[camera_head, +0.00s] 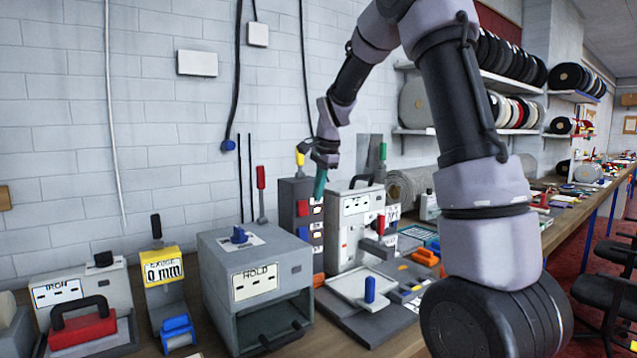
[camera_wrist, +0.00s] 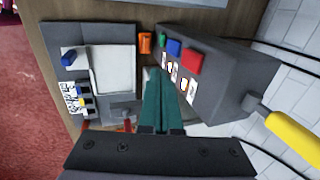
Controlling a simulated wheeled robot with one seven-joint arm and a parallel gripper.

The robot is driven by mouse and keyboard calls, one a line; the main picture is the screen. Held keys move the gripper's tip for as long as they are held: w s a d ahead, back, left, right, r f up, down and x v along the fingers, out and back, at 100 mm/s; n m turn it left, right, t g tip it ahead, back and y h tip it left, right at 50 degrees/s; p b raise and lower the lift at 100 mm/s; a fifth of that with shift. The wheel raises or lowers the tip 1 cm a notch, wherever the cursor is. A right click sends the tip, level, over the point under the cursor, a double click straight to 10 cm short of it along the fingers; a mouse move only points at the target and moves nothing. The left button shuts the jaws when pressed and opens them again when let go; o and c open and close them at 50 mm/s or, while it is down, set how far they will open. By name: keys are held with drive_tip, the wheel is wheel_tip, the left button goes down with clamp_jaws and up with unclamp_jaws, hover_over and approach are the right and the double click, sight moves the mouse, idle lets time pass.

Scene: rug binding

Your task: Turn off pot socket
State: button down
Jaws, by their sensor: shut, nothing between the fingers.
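A dark grey box (camera_head: 290,190) stands upright on the bench, with a column of coloured switches and white labels on its front. Its red switch (camera_head: 303,207) is highest, with a blue switch (camera_head: 303,233) below. In the wrist view the box (camera_wrist: 215,75) shows the red switch (camera_wrist: 193,61), blue switch (camera_wrist: 174,47) and a smaller green one (camera_wrist: 162,41). The labels are too small to read, so I cannot tell which switch is the pot's. My gripper (camera_head: 319,190), with teal fingers (camera_wrist: 158,85), is shut and empty, in front of the labels and apart from the switches.
A light grey machine (camera_head: 355,205) with a white tray stands right beside the box. The HOLD box (camera_head: 245,250), gauge (camera_head: 162,270) and IRON unit (camera_head: 75,290) stand to the left. A yellow-handled lever (camera_wrist: 290,135) rises behind the box. An orange piece (camera_wrist: 145,43) lies near its base.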

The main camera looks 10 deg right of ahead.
sight(303, 208)
drive_tip(key=w+f, duration=0.1)
drive_tip(key=w+a+f, duration=0.1)
drive_tip(key=f, duration=0.1)
drive_tip(key=w+f, duration=0.2)
drive_tip(key=shift+a, duration=0.3)
drive_tip(key=shift+w+a+f, duration=0.1)
drive_tip(key=shift+w+a, duration=0.05)
drive_tip(key=shift+w, duration=0.3)
